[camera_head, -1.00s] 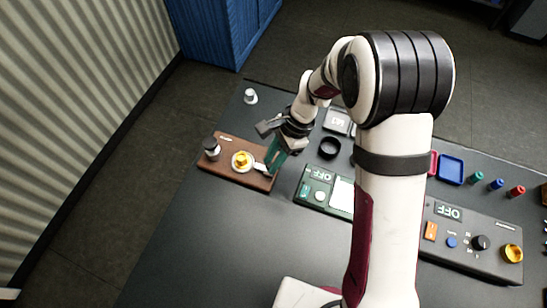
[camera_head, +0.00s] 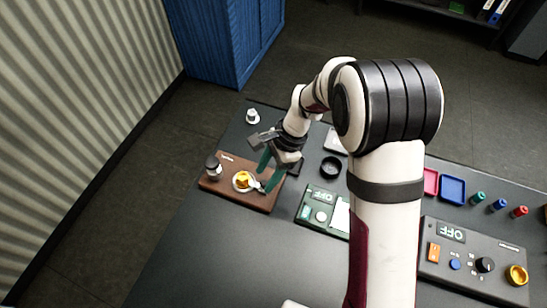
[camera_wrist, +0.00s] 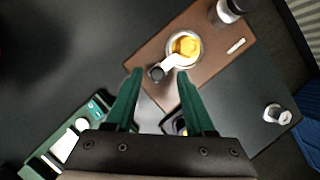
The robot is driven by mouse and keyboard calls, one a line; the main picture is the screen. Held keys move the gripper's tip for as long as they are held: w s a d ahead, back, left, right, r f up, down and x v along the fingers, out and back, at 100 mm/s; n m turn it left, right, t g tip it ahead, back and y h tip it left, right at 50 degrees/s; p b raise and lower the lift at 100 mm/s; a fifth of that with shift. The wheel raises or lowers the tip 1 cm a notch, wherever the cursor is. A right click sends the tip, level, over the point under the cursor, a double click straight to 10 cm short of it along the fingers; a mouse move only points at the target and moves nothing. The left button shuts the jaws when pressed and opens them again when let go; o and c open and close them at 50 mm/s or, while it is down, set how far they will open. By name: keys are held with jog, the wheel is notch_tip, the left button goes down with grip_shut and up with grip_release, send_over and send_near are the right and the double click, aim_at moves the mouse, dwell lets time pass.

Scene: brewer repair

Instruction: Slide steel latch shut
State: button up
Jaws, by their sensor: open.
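A brown board (camera_head: 262,203) lies on the table at left in the head view; it also shows in the wrist view (camera_wrist: 136,54). On it is a yellow knob (camera_wrist: 186,46) in a pale round ring. A short pale metal arm (camera_wrist: 174,61) runs from the ring to a dark round end (camera_wrist: 157,74). It looks like the steel latch, but I cannot be sure. My gripper (camera_head: 266,174) is open and empty over the board's right end. In the wrist view its green fingers (camera_wrist: 160,75) point at the dark end, which appears between their tips; I see no clear contact.
A dark-capped cylinder (camera_head: 213,167) stands at the board's left end, and a small white-topped piece (camera_head: 252,116) behind it. A black round dish (camera_head: 331,167) and a green panel (camera_head: 308,214) lie to the right. The table front (camera_head: 230,255) is clear.

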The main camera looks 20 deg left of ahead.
jog(key=v, duration=1.4)
jog(key=shift+r, duration=0.4)
jog(key=shift+w, duration=0.1)
